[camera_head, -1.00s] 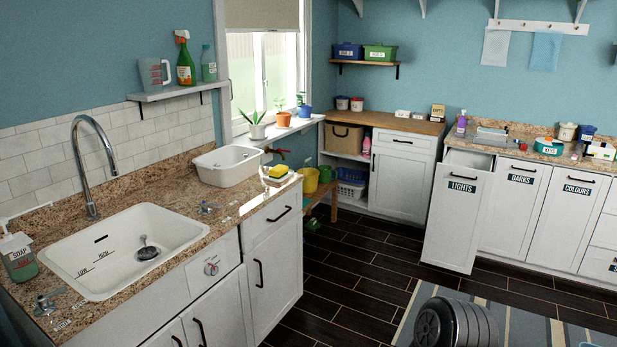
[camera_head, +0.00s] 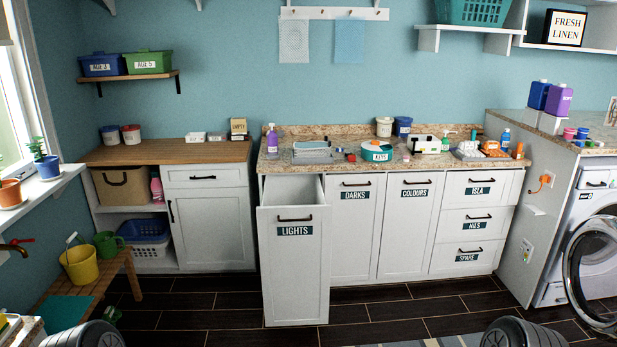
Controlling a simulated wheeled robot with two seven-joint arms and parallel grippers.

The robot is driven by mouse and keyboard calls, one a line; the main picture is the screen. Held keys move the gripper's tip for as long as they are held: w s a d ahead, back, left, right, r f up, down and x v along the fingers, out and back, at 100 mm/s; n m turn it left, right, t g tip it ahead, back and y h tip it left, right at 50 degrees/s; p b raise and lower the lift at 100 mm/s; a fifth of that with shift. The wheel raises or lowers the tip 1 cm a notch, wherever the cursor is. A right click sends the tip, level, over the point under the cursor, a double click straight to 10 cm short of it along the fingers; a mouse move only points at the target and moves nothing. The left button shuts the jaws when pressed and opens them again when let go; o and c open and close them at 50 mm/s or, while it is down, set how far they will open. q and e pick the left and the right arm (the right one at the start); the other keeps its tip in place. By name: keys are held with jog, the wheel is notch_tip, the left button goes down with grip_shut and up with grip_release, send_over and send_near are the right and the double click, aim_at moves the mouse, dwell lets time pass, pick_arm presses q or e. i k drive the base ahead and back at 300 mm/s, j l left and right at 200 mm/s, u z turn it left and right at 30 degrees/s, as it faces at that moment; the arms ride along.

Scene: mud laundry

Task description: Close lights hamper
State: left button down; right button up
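The lights hamper (camera_head: 295,262) is a white pull-out front with a dark bar handle and a "LIGHTS" label, in the middle of the head view. It stands pulled out from the counter's cabinet row, and its open top shows behind the front panel. The darks hamper (camera_head: 355,235) and the colours hamper (camera_head: 409,232) to its right sit flush with the row. Neither of my grippers is in view; only dark rounded parts, likely of my arms, show at the bottom left and bottom right.
A granite counter (camera_head: 345,168) with several small items runs above the hampers. A wooden bench (camera_head: 85,283) with a yellow bucket (camera_head: 80,263) stands at the left. A washer with its round door (camera_head: 597,275) open is at the right. The dark floor before the hamper is clear.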

aim_at(294, 220)
jog(key=i+l, duration=0.2)
jog(key=i, duration=0.95)
jog(key=i+l+z, duration=0.15)
jog(key=i, duration=0.95)
jog(key=i+l+u, duration=0.7)
jog(key=l+u, duration=0.2)
jog(key=i+l+u, duration=0.15)
jog(key=l+u, duration=0.15)
jog(key=l, duration=0.2)
jog(key=i+l+u, duration=0.1)
jog(key=l+u, duration=0.15)
jog(key=l, duration=0.25)
jog(key=i+l+u, duration=0.1)
jog(key=l+u, duration=0.2)
jog(key=l, duration=0.15)
jog(key=l+u, duration=0.3)
jog(key=l, duration=0.2)
